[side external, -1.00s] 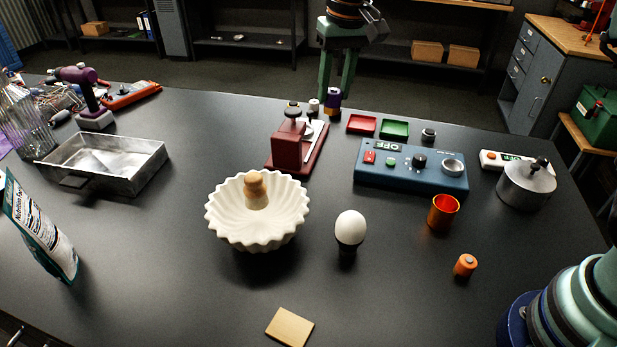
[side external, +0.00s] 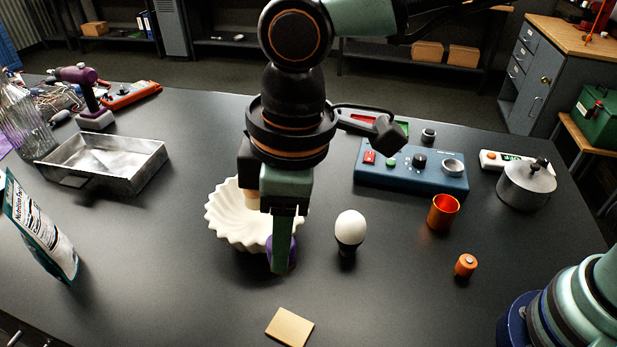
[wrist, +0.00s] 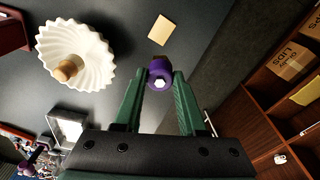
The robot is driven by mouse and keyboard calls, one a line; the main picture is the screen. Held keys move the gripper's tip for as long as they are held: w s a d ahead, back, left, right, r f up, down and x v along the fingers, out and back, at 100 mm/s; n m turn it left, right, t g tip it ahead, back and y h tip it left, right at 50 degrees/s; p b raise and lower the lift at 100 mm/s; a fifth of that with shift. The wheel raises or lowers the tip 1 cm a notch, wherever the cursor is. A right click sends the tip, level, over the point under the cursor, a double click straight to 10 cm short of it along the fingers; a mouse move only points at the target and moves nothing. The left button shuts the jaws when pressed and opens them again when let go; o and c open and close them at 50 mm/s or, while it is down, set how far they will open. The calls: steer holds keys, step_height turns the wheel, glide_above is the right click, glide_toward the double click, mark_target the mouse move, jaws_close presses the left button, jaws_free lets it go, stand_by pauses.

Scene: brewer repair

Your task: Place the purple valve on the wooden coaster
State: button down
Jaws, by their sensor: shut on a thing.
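My gripper (side external: 282,245) is shut on the purple valve. In the wrist view the valve (wrist: 160,74) sits between the tips of the two green fingers, its pale hexagonal end facing the camera. In the side view only an edge of the valve (side external: 269,250) shows behind the finger. The wooden coaster (side external: 289,327) is a small tan square lying bare on the black table at the front. The valve is held behind the coaster and apart from it. The coaster also shows in the wrist view (wrist: 159,30), beyond the valve.
A white fluted bowl (side external: 228,222) stands just left of my gripper. A white egg in a dark cup (side external: 350,228) stands close on the right. An orange cup (side external: 443,211) and a small orange cylinder (side external: 465,265) are farther right. The table around the coaster is clear.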

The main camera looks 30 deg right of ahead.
step_height(320, 180, down, 18)
steer(key=shift+f, duration=0.1)
stand_by(0.4)
steer(key=shift+f, duration=0.1)
steer(key=shift+c, duration=2.4)
jaws_free()
